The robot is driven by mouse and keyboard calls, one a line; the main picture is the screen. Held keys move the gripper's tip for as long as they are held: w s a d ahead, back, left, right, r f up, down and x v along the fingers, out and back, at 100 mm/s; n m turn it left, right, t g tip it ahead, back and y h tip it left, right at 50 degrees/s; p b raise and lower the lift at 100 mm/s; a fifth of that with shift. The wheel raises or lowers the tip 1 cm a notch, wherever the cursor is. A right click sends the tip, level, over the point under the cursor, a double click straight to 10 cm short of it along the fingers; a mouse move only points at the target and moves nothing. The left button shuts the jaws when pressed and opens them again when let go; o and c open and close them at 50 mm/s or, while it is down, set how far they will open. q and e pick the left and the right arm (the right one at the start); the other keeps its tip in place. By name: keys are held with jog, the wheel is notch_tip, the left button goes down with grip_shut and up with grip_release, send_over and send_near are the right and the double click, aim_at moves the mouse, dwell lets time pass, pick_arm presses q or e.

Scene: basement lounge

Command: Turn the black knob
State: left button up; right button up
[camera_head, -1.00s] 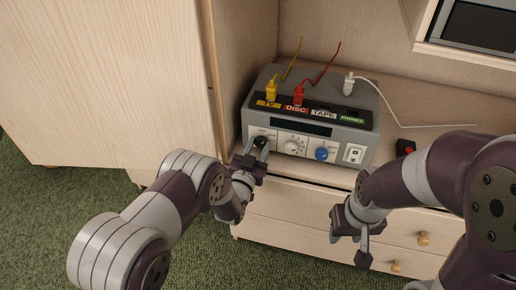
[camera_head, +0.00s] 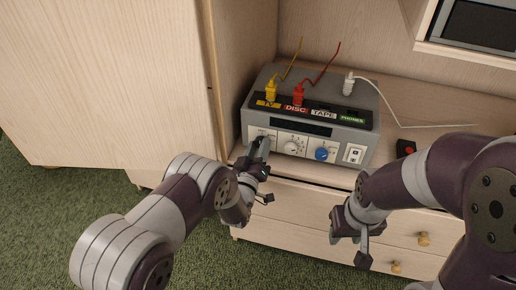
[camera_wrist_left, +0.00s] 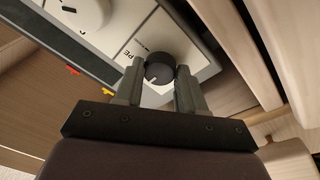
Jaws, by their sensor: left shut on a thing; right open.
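The black knob (camera_wrist_left: 159,69) sits between the two fingers of my left gripper (camera_wrist_left: 160,85) in the left wrist view. A light pointer line shows on its face. The knob is on the left end of the front panel of a grey audio box (camera_head: 362,107). In the head view my left gripper (camera_head: 259,149) is at that end of the panel and hides most of the knob. The left gripper is shut on the knob. My right gripper (camera_head: 350,243) is open and empty, in front of the drawers and apart from the box.
The panel also has a white dial (camera_head: 291,147), a blue knob (camera_head: 322,154) and a white switch (camera_head: 353,154). Yellow (camera_head: 271,91), red (camera_head: 298,94) and white (camera_head: 348,86) plugs stand on top. A dark block with a red button (camera_head: 406,148) is to the right. A cabinet (camera_head: 110,80) stands left.

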dwell(0.5)
pick_arm(q)
jog(key=o, duration=1.1)
jog(key=shift+c, duration=0.2)
jog(key=shift+s, duration=0.15)
jog(key=p+v, duration=0.3)
jog(key=v, duration=0.9)
jog(key=shift+s, duration=0.25)
jog(key=shift+f, duration=0.1)
